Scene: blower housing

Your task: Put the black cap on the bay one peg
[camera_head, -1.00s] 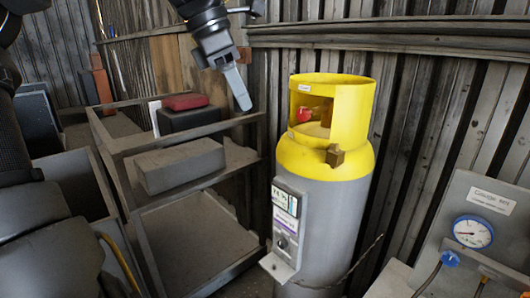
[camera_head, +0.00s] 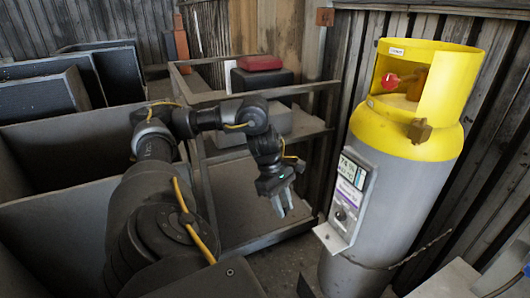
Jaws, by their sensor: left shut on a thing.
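My left gripper (camera_head: 281,202) points down in the middle of the view, in front of the metal rack and left of the gas cylinder. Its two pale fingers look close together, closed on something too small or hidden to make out. I cannot pick out the black cap or the bay one peg. My right gripper is not in view.
A yellow-topped grey cylinder (camera_head: 385,215) with a control box (camera_head: 347,203) stands at the right. The metal rack (camera_head: 208,195) holds a black case (camera_head: 262,80) with a red case (camera_head: 260,63) on top. Grey bins (camera_head: 75,140) fill the left.

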